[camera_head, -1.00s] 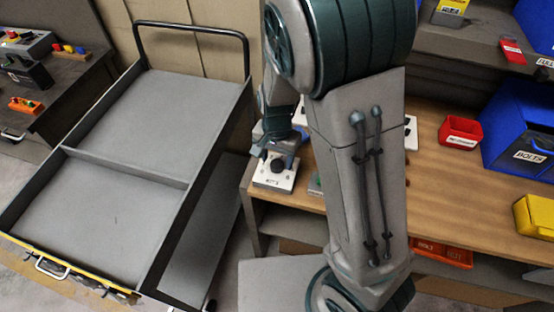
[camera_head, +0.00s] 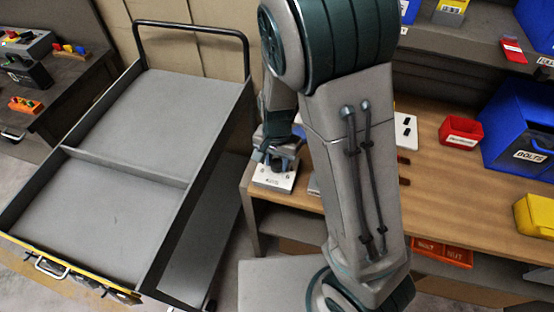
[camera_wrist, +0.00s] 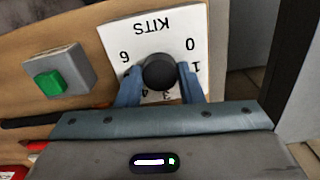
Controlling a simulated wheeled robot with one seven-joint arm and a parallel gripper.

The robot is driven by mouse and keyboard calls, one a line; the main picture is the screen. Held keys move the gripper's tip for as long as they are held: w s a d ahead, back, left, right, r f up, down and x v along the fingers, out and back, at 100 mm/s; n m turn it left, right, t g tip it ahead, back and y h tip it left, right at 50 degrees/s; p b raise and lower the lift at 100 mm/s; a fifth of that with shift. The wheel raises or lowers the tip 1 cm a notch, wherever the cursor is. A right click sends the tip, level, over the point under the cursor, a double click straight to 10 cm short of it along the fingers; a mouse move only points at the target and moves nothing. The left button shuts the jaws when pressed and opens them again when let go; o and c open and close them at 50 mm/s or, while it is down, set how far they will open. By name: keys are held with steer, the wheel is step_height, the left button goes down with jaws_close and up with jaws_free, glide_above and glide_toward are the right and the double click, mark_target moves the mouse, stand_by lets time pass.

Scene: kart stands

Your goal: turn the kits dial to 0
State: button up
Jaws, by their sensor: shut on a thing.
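The kits dial is a round black knob (camera_wrist: 160,71) on a white plate (camera_wrist: 118,37) marked KITS, with numbers around it. In the wrist view the plate appears upside down, with 0 at the knob's upper right and 6 at its upper left. My gripper (camera_wrist: 160,80) is shut on the knob, one blue finger on each side. The knob's pointer cannot be made out. In the head view my gripper (camera_head: 275,160) is over the white plate (camera_head: 272,181) at the bench's left end and hides the knob.
A green button on a grey box (camera_wrist: 50,82) sits beside the plate. On the wooden bench (camera_head: 440,190) stand a red bin (camera_head: 460,131) and a blue bolts bin (camera_head: 520,125). A grey cart (camera_head: 120,210) stands close to the bench's left end.

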steer(key=n+b, duration=0.3)
steer(key=n, duration=0.2)
steer(key=shift+f+n+b, duration=0.1)
steer(key=shift+n+b, duration=0.2)
steer(key=shift+n, duration=0.1)
steer(key=n+b, duration=0.2)
steer(key=n, duration=1)
steer(key=shift+n+b, duration=0.3)
steer(key=shift+b, duration=0.1)
steer(key=n+p, duration=0.1)
steer(key=n, duration=0.4)
steer(key=shift+n, duration=0.3)
steer(key=o, duration=1)
